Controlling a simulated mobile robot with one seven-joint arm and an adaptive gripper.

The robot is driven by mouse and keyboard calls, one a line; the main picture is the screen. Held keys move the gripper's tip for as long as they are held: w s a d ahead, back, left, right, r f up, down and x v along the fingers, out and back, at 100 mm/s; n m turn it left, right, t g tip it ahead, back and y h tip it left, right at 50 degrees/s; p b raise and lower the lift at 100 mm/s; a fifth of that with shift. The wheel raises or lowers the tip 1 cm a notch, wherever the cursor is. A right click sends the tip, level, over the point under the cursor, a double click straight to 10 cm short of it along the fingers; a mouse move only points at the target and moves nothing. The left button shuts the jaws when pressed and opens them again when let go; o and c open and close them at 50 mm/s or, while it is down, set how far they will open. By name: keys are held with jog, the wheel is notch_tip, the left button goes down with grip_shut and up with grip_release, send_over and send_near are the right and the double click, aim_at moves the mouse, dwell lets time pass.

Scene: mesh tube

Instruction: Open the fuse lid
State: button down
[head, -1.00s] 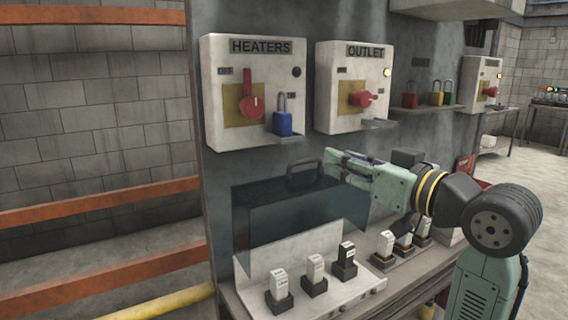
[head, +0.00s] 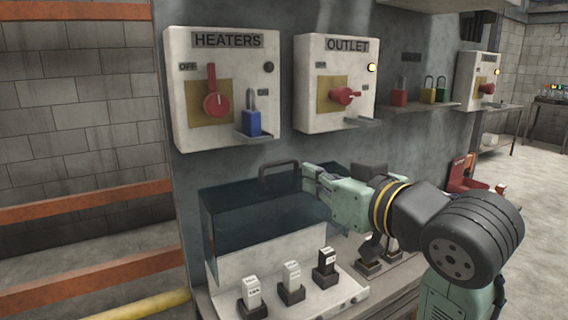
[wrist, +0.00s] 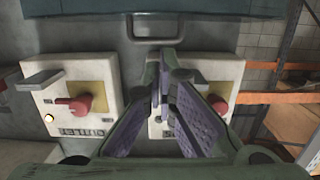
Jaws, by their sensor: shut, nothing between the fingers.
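The fuse lid (head: 235,225) is a dark, see-through cover over a white fuse box below the switch panels. Its dark handle (head: 279,170) stands up at the top edge. My gripper (head: 306,178) is shut and empty, its tips at the right end of the handle; I cannot tell whether they touch it. The wrist view looks upside down: the lid (wrist: 90,10) is along the top, the handle (wrist: 155,40) hangs below its edge, and my fingertips (wrist: 172,66) are near the handle's right part. Whether the lid is slightly raised is unclear.
The HEATERS box (head: 222,88) and OUTLET box (head: 336,82), with red switches, are on the wall just above the lid. A blue padlock (head: 252,120) sits on a small ledge. Several fuses (head: 291,282) stand in front of the lid. Orange rails (head: 70,205) are at left.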

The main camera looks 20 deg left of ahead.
aim_at(278, 163)
jog(key=p+x, duration=0.2)
jog(key=x, duration=0.7)
jog(key=shift+w+a, duration=0.2)
jog(key=shift+a, duration=0.1)
jog(key=shift+a+r, duration=0.1)
jog(key=shift+w+a+r+p, duration=0.15)
jog(key=shift+w+a+p, duration=0.1)
jog(key=shift+w+a, duration=0.25)
jog(key=shift+w+a+r+p, duration=0.25)
jog(key=shift+w+a, duration=0.15)
jog(key=shift+a, duration=0.2)
jog(key=shift+s+d, duration=0.1)
jog(key=shift+d, duration=0.05)
